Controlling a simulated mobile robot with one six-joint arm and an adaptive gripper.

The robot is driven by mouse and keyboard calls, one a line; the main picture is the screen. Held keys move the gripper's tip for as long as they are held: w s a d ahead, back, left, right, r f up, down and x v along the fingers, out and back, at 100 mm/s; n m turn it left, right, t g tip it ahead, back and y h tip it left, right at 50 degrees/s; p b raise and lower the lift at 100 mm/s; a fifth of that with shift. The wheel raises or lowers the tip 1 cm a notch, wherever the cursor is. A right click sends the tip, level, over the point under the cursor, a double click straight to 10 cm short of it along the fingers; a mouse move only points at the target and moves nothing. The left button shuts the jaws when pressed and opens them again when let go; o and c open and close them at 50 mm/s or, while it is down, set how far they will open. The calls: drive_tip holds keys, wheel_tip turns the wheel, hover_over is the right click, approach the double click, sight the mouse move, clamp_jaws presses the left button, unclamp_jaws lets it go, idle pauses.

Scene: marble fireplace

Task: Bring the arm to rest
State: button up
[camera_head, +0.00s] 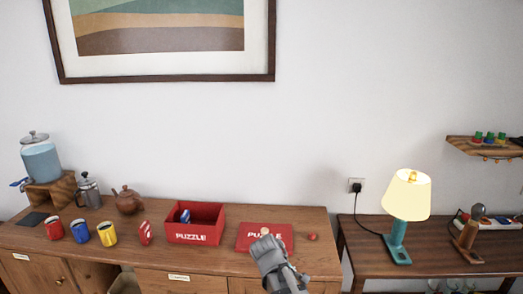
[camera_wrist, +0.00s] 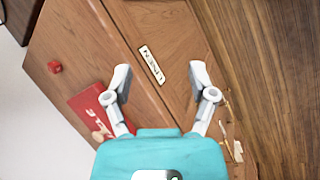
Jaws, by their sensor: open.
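My gripper (camera_wrist: 160,80) is open in the wrist view, with its two pale fingers spread and nothing between them. It points at the wooden sideboard's front, where a labelled drawer (camera_wrist: 178,48) shows. In the head view my gripper (camera_head: 264,244) is at the front of the sideboard (camera_head: 330,272), overlapping the lower part of a red puzzle lid (camera_head: 282,233). My fingertips are hard to make out in the head view.
A small red object (camera_head: 312,237) lies right of the lid. An open red puzzle box (camera_head: 192,237), a teapot (camera_head: 127,203), several mugs (camera_head: 80,231) and a water dispenser (camera_head: 41,160) stand to the left. A lit lamp (camera_head: 398,240) stands on the right table (camera_head: 430,262).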

drive_tip(key=s+d+m+g+y+p, duration=0.2)
drive_tip(key=s+d+m+y, duration=0.2)
drive_tip(key=s+d+m, duration=0.3)
drive_tip(key=shift+s+d+r+m+y, duration=0.25)
drive_tip(key=shift+d+m+y, duration=0.25)
drive_tip(key=shift+m, duration=1.4)
drive_tip(key=shift+d, duration=0.15)
